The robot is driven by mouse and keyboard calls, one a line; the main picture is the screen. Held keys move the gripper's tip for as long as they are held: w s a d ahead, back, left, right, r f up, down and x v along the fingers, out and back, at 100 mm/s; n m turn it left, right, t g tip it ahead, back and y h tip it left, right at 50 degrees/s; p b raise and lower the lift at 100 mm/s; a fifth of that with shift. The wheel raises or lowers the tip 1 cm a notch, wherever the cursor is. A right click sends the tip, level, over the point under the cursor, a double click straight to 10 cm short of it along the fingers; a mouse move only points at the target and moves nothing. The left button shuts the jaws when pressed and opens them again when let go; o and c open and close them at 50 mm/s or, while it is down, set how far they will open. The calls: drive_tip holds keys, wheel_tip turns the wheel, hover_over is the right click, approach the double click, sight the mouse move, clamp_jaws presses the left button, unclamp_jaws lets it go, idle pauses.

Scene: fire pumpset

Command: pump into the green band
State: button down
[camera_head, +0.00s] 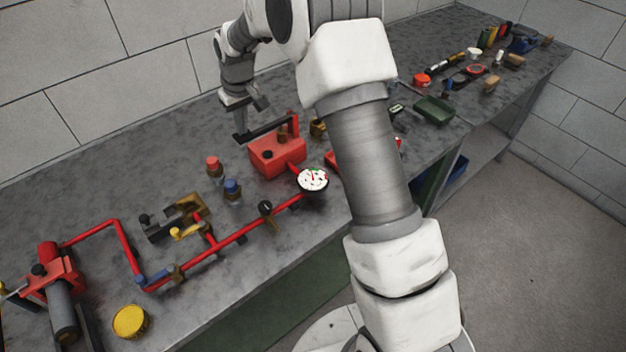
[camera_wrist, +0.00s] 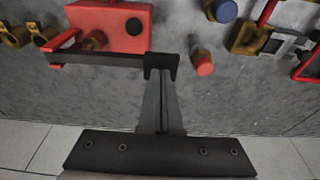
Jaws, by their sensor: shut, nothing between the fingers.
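The red pump box (camera_head: 277,155) stands on the grey bench with a black lever bar (camera_head: 268,130) across its top, joined to a red upright at its right. In the wrist view the box (camera_wrist: 118,28) and lever (camera_wrist: 100,60) are at upper left. My gripper (camera_head: 240,120) is shut and empty, near the lever's free left end. In the wrist view its fingertips (camera_wrist: 161,68) appear at that end; I cannot tell whether they touch. The round white gauge (camera_head: 313,179) is right of the box, with green and red marks; its needle is too small to read.
Red-capped (camera_head: 214,166) and blue-capped fittings (camera_head: 232,190) stand left of the box. A red pipe (camera_head: 235,237) with valves runs along the bench toward a yellow can (camera_head: 130,321). The wall is close behind. My arm hides part of the bench right of the gauge.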

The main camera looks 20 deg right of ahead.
drive_tip(key=shift+r+p, duration=1.95)
drive_tip(key=shift+r, duration=1.1)
drive_tip(key=shift+r, duration=0.15)
drive_tip(key=s+d+r+m+t, duration=0.1)
drive_tip(key=s+d+r, duration=0.3)
drive_tip(key=s+r, duration=0.4)
drive_tip(key=s+d+r+m+t, duration=0.1)
drive_tip(key=s+d+r, duration=0.2)
drive_tip(key=s+r, duration=0.4)
drive_tip(key=s+d+m, duration=0.1)
drive_tip(key=s+d, duration=0.1)
drive_tip(key=s, duration=0.8)
drive_tip(key=s+d+m+t, duration=0.1)
drive_tip(key=s+d, duration=0.2)
drive_tip(key=s, duration=0.8)
drive_tip(key=shift+r+m+t+h, duration=0.25)
drive_tip(key=shift+m+t+h, duration=0.05)
drive_tip(key=shift+h, duration=0.1)
